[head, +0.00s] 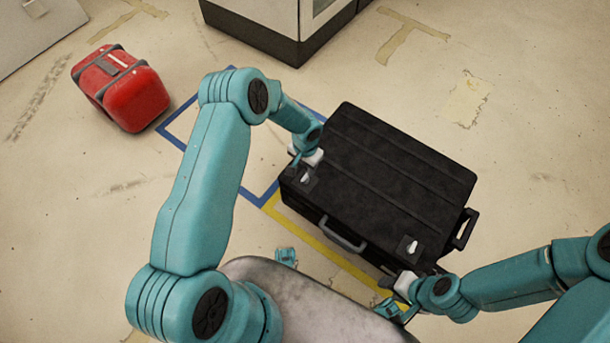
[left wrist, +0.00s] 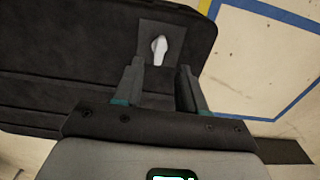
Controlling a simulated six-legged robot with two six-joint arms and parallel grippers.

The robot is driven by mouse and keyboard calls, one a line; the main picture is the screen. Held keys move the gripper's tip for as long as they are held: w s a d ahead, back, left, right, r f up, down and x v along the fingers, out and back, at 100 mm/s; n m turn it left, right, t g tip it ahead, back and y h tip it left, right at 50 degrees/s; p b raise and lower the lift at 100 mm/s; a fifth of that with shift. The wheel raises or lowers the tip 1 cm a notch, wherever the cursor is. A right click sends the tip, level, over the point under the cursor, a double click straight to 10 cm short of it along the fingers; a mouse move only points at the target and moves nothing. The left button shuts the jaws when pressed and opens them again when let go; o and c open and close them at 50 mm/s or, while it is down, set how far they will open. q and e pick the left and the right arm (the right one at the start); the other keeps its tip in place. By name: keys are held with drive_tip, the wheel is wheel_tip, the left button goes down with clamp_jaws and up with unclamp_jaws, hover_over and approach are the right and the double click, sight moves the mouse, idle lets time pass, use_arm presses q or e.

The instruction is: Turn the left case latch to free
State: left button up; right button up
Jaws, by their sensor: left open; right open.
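The black case (head: 385,175) lies flat on the floor. Its left latch (head: 306,179) is a small white lever on a dark plate at the case's near left corner. In the left wrist view the latch (left wrist: 159,48) stands just beyond my left fingertips, roughly in line with the gap between them. My left gripper (head: 296,162) is open beside the latch, with nothing between its fingers (left wrist: 158,72). The right latch (head: 412,246) is a white lever at the near right corner. My right gripper (head: 388,306) is open and empty in front of that corner.
A red case (head: 122,88) lies at the upper left. A white cabinet (head: 270,20) stands at the back. Blue tape (head: 180,120) and yellow tape (head: 320,248) mark the floor. The floor on the right is clear.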

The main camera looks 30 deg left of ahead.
sight(306, 177)
use_arm(q)
wheel_tip(306, 177, down, 6)
drive_tip(key=shift+b, duration=0.6)
clamp_jaws()
